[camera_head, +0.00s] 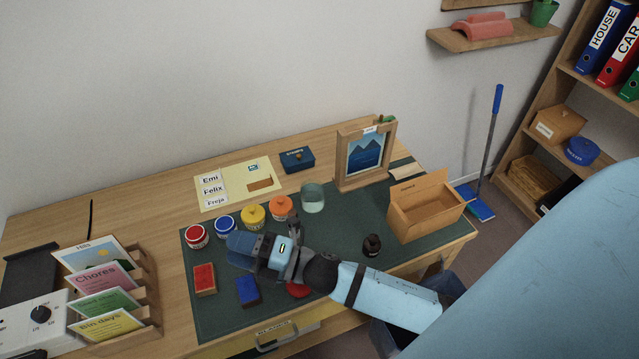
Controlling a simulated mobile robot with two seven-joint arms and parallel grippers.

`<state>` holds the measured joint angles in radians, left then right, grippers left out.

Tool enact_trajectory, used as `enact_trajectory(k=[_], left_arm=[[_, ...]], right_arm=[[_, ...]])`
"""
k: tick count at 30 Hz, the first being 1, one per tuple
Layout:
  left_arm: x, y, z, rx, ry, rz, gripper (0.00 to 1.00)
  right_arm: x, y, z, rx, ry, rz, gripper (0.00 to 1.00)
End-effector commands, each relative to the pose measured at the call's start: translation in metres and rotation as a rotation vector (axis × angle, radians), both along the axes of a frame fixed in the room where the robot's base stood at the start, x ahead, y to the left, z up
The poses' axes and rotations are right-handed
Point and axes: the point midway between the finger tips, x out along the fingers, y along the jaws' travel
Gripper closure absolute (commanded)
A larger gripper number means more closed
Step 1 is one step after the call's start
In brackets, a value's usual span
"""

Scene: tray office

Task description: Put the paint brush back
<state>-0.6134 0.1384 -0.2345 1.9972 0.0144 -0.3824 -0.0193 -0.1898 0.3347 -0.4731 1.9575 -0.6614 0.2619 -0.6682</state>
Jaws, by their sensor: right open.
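I cannot make out a paint brush in the head view; my gripper and arm hide part of the mat. My right gripper (240,249) is open over the dark green mat (340,230), just in front of the paint jars, its arm reaching in from the right. The jars have red (196,236), blue (225,225), yellow (253,216) and orange (281,207) tops. An empty-looking glass jar (312,198) stands behind and right of the gripper. My left gripper is not in view.
A red block (204,279) and a blue block (248,291) lie in front of the gripper. A red item (298,290) is partly hidden under my arm. A dark bottle (372,245), an open cardboard box (427,211) and a picture frame (366,153) stand to the right.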

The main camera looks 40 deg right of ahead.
Motion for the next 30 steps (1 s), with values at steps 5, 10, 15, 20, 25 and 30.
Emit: enact_trajectory(k=[5,10,15,20,25,30], left_arm=[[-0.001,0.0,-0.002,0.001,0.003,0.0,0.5],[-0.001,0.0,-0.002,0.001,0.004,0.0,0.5],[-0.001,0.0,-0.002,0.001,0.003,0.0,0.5],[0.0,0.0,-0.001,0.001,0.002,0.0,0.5],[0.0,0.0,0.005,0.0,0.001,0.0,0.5],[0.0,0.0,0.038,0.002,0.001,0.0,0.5]], right_arm=[[-0.042,-0.062,-0.102,0.594,0.804,-0.336,0.5],[-0.1,-0.088,-0.167,0.967,1.237,-0.556,0.5],[-0.123,-0.094,-0.185,1.093,1.371,-0.63,0.5],[-0.123,-0.093,-0.185,1.094,1.372,-0.631,0.5],[-0.123,-0.093,-0.179,1.092,1.371,-0.63,0.5],[-0.123,-0.094,-0.146,1.091,1.367,-0.631,0.5]])
